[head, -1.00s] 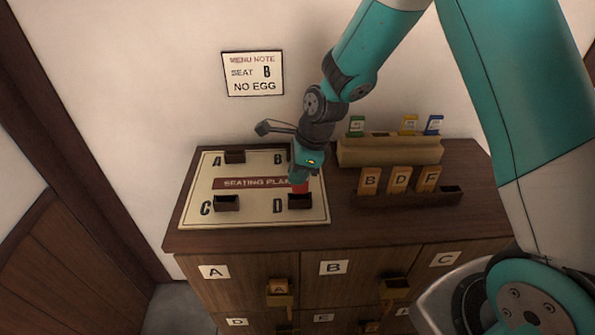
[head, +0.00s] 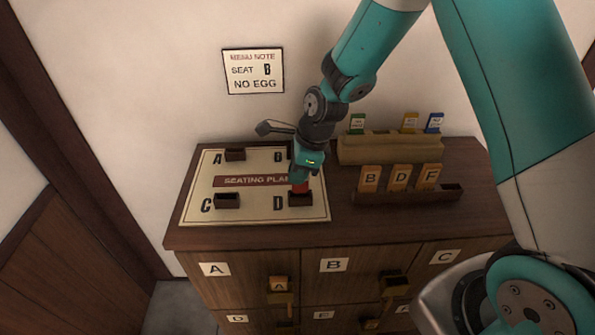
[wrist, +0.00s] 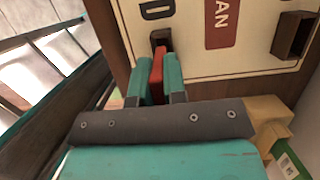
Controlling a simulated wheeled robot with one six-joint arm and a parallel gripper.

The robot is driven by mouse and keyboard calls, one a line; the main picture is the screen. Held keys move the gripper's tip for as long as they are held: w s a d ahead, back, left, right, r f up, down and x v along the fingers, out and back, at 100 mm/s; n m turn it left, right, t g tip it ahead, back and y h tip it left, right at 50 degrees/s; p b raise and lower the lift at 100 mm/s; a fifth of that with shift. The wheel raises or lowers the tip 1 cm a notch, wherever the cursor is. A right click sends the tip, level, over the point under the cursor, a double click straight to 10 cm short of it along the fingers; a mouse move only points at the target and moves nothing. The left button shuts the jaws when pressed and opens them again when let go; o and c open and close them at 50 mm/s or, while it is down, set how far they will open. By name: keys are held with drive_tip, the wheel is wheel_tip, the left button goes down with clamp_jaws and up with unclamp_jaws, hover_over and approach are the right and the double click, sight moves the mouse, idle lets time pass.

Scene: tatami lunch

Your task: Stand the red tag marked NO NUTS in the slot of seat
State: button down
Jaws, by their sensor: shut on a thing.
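My gripper (wrist: 160,82) is shut on the red tag (wrist: 157,72), whose lettering I cannot read. In the head view, the red tag (head: 299,187) is below my gripper (head: 302,180), right at the slot holder of seat D (head: 300,201). In the wrist view, the tag's far end meets the dark seat D slot (wrist: 160,38); how deep it sits is hidden. The seating plan board (head: 255,213) also carries slot holders at A (head: 235,156) and C (head: 227,202). Seat B's holder is mostly behind my arm, but shows in the wrist view (wrist: 293,36).
A wall note (head: 253,72) reads SEAT B NO EGG. Right of the board stand a rack (head: 390,152) with green, yellow and blue tags, and a dark rack (head: 408,197) with orange tags B, D, F. Lettered drawers (head: 235,290) are below. The cabinet's front strip is clear.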

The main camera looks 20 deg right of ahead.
drive_tip(key=shift+f, duration=0.1)
drive_tip(key=shift+f+b, duration=0.45)
drive_tip(key=shift+f, duration=0.25)
drive_tip(key=shift+f, duration=0.5)
idle(1.3)
drive_tip(key=shift+c, duration=2.3)
unclamp_jaws()
drive_tip(key=shift+r, duration=0.15)
drive_tip(key=shift+r+p, duration=3.25)
drive_tip(key=shift+r, duration=0.15)
